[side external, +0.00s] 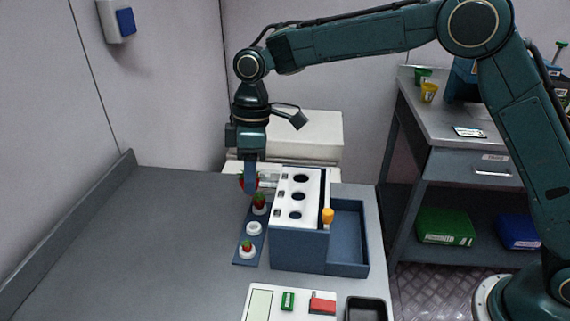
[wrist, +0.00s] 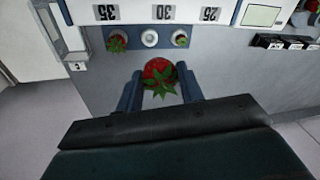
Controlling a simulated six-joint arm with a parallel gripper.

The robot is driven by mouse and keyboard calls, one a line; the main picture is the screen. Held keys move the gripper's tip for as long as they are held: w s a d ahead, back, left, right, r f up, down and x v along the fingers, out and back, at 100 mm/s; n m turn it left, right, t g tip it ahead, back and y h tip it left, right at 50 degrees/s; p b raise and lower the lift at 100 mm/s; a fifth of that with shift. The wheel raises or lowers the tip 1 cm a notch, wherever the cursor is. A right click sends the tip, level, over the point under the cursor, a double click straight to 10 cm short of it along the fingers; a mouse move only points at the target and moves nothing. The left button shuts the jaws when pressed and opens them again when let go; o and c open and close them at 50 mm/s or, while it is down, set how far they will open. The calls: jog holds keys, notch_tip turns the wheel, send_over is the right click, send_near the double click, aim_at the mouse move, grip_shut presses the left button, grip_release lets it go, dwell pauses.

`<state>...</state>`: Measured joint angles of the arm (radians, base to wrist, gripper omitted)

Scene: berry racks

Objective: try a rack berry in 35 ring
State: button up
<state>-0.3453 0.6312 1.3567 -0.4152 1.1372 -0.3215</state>
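My gripper (side external: 250,187) is shut on a red berry with green leaves (wrist: 159,72); in the wrist view the berry sits between the two fingers (wrist: 159,82). In the side view the held berry (side external: 242,181) is partly hidden by a finger, above the far end of the blue berry rack (side external: 241,262). The rack's middle white cup (side external: 254,228) is empty; smaller berries sit in the far cup (side external: 260,201) and near cup (side external: 247,246). The white ring panel (side external: 285,200) has three holes; the wrist view shows its labels 35 (wrist: 106,12), 30 and 25, upside down.
A blue box (side external: 300,247) carries the ring panel, with an open blue bin (side external: 349,240) and an orange knob (side external: 328,215) on its right. A white panel with a screen (side external: 259,304) and a dark tray (side external: 366,309) lie in front. The table's left side is clear.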

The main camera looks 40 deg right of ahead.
jog(key=s+d+r, duration=0.3)
jog(key=d+r, duration=0.3)
jog(key=d, duration=0.4)
jog(key=shift+d+r, duration=0.15)
jog(key=shift+r, duration=0.25)
jog(key=shift+s+f, duration=0.1)
jog(key=shift+f, duration=0.15)
jog(key=shift+f, duration=2.9)
jog(key=o, duration=0.7)
jog(key=shift+c, duration=0.2)
